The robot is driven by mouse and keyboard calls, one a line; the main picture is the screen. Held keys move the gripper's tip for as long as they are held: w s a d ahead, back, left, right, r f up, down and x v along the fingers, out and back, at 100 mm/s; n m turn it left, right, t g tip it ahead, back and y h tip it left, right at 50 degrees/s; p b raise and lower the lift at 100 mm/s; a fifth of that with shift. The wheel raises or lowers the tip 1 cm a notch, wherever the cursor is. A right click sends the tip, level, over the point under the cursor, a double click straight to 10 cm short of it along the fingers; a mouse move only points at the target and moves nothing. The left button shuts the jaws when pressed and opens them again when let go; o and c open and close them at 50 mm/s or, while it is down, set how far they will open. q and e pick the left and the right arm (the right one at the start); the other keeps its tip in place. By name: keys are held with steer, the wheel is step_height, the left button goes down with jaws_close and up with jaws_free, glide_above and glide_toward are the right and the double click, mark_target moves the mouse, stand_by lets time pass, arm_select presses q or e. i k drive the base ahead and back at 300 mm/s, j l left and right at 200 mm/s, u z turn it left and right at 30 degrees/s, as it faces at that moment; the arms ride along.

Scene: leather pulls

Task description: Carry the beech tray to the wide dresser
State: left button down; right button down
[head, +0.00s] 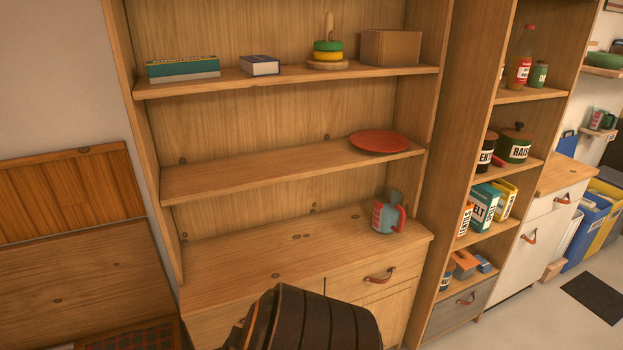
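A wide wooden dresser (250,249) fills the middle of the head view. It has a worktop, two open shelves above and a drawer front (385,278) with a leather pull. A jug-like vessel with a red handle (384,216) stands at the right of the worktop. The left and middle of the worktop are bare. I see no beech tray in this view. Neither of my grippers can be made out.
A dark brown ribbed rounded form (318,326) covers the bottom middle; I cannot tell what it is. A red plate (379,141) lies on the dresser's lower shelf. Boxes and a ring stacker (328,48) stand on the upper shelf. A narrow stocked shelf unit (463,110) adjoins on the right.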

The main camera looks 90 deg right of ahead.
mark_target(295, 252)
steer(key=k+l+z, duration=0.15)
steer(key=z, duration=0.2)
steer(key=k+l+z, duration=0.15)
steer(key=z, duration=0.25)
steer(key=k+l+z, duration=0.1)
steer(key=l+z, duration=0.25)
steer(key=i+l+z, duration=0.1)
steer(key=z, duration=0.25)
steer(key=i+l+z, duration=0.1)
steer(key=z, duration=0.25)
steer(key=i+l+z, duration=0.15)
steer(key=z, duration=0.2)
steer(key=l, duration=0.1)
